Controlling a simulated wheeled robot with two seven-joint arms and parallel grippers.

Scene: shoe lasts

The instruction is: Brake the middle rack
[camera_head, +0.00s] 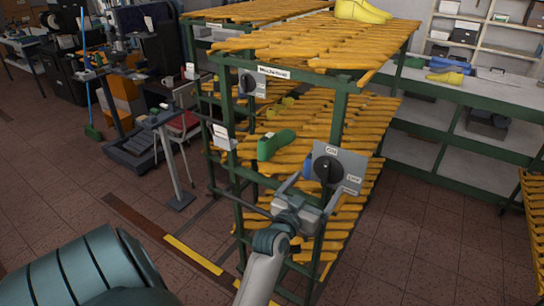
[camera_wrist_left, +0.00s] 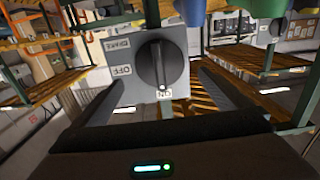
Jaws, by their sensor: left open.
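A grey panel (camera_head: 351,163) with a round black brake knob (camera_head: 327,169) is on the front of the green-framed rack (camera_head: 338,110). In the left wrist view the panel (camera_wrist_left: 122,92) reads BRAKE, OFF and ON, upside down. The knob (camera_wrist_left: 163,64) has its white mark at ON. My left gripper (camera_head: 305,185) is just in front of the panel, open and empty. In the left wrist view its fingers (camera_wrist_left: 162,88) are spread to either side of the knob, apart from it. The lower part of the panel is hidden by the gripper in the head view.
The rack's slatted shelves hold a green shoe last (camera_head: 276,144) and yellow lasts (camera_head: 361,11). Another black knob (camera_head: 247,83) is on a rack further back. A green-edged workbench (camera_head: 470,92) stands behind at right. The tiled floor (camera_head: 425,250) at front right is clear.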

